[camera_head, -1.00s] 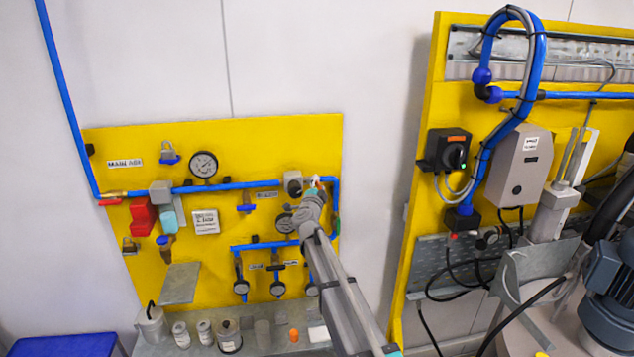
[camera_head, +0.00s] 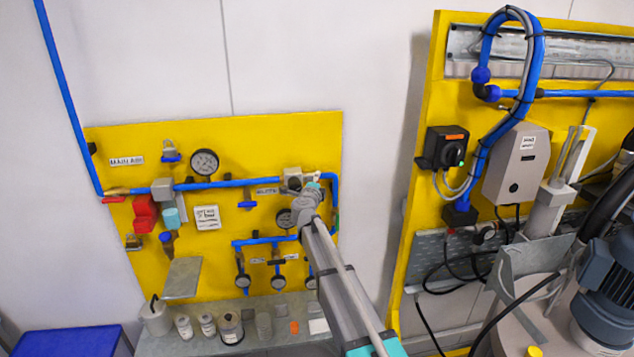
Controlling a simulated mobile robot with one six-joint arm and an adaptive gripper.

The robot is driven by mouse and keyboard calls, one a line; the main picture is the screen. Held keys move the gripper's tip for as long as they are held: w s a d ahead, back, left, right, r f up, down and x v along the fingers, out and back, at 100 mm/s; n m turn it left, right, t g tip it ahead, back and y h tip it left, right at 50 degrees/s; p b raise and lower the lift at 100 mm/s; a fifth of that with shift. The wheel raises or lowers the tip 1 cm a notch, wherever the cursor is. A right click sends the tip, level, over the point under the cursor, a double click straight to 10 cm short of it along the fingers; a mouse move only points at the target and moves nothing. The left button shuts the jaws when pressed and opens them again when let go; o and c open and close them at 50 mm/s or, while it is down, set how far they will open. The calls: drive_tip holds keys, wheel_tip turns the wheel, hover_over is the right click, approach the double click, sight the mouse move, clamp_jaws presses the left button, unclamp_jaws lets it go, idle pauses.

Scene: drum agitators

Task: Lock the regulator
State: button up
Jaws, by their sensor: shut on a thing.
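The yellow panel (camera_head: 225,140) on the wall carries a blue air pipe. The likely regulator (camera_head: 293,178), a beige-grey block, sits at the pipe's upper right end. My gripper (camera_head: 312,184) is right at this block, on its right front side. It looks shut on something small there. The fingertips and the held thing are too small and partly hidden to make out, so I cannot tell whether it is part of the regulator. A blue padlock-like piece (camera_head: 171,157) hangs at the panel's upper left.
A round gauge (camera_head: 204,162) is on the panel. A small gauge (camera_head: 284,218) sits just below the regulator, close to my wrist. A grey shelf (camera_head: 265,340) holds several containers below. A second yellow panel (camera_head: 420,160) stands at the right. Bare wall lies between.

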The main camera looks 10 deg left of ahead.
drive_tip(key=o, duration=1.2)
drive_tip(key=shift+c, duration=0.2)
drive_tip(key=shift+s, duration=0.1)
drive_tip(key=s+a, duration=0.1)
drive_tip(key=s, duration=1)
drive_tip(key=shift+s+a, duration=0.2)
drive_tip(key=shift+s, duration=0.2)
